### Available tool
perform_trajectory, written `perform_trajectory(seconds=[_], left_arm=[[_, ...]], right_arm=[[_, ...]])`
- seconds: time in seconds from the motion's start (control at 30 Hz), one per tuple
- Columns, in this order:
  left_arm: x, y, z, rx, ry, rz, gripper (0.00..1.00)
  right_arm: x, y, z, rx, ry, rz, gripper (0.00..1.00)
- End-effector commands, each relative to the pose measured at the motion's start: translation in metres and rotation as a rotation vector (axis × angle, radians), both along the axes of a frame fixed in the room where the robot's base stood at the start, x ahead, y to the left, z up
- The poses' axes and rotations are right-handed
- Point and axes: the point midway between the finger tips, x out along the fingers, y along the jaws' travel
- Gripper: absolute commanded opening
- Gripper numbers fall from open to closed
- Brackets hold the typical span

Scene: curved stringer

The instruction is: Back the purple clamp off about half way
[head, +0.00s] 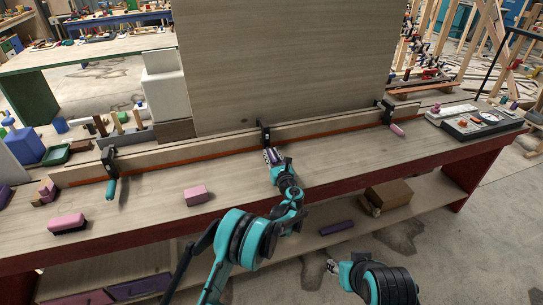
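Three dark clamps sit along a long curved wooden strip (215,140) on the workbench. The middle one is the purple clamp (264,130); its purple handle points toward me and is mostly hidden by my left gripper. The left clamp (108,160) has a teal handle and the right clamp (387,110) a pink one. My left gripper (272,156) is at the purple handle, with its fingers around it; whether they press on it is too small to tell. My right gripper (332,266) is low in front of the bench, away from the clamps, and its finger opening is unclear.
A tall wooden panel (285,60) stands behind the strip. A pink block (196,195) and a pink-topped brush (68,223) lie on the bench's front left. A tool tray (475,120) is at the right end. Brown boxes (390,194) sit on the lower shelf.

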Motion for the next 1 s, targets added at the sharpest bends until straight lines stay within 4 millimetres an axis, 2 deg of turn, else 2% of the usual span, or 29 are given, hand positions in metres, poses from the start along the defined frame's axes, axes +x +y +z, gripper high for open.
perform_trajectory(seconds=[0.27,0.47,1.0], left_arm=[[0.0,0.0,0.0,-0.018,-0.006,0.001,0.0],[0.0,0.001,-0.001,-0.094,-0.031,0.001,0.0],[0.0,0.002,-0.002,-0.546,-0.177,0.001,0.0]], right_arm=[[0.0,0.0,-0.001,0.0,0.0,0.0,0.4],[0.0,0.0,-0.004,0.0,0.0,0.0,0.4],[0.0,0.0,-0.018,0.0,0.0,0.0,0.4]])
